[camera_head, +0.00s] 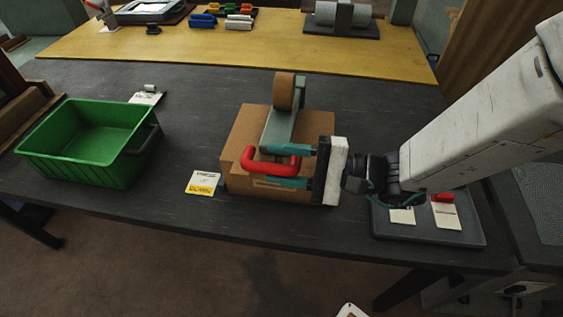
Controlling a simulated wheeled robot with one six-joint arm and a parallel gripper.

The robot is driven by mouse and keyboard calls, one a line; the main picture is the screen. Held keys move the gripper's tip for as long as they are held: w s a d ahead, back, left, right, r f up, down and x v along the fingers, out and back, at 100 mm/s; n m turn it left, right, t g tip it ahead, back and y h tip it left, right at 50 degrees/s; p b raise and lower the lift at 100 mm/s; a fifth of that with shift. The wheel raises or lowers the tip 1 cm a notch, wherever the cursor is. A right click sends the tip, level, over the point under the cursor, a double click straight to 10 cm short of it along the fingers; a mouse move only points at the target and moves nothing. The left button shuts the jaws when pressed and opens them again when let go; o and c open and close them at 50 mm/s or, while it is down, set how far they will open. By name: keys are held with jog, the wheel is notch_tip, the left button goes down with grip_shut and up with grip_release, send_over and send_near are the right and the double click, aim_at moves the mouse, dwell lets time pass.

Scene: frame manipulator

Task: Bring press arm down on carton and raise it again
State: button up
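The brown carton (241,132) stands on the dark bench. A grey-green press arm (277,129) with a brown roller (285,92) at its far end lies over the carton's top in this view; I cannot tell whether it touches. A red looped handle (250,163) is at its near end. My gripper (276,166) comes from the right, with its teal fingers apart, one above and one below part of the handle in the picture. A gap shows between the fingers. The white gripper body hides the carton's right front.
A green bin (61,166) stands at left. A press label card (203,182) lies left of the carton. A grey tray (441,229) with cards and a small red piece (442,197) lies under my arm. A yellow bench (262,48) is behind. The bench between bin and carton is mostly clear.

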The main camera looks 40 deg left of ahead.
jog(key=shift+s, duration=0.1)
jog(key=shift+v, duration=3.85)
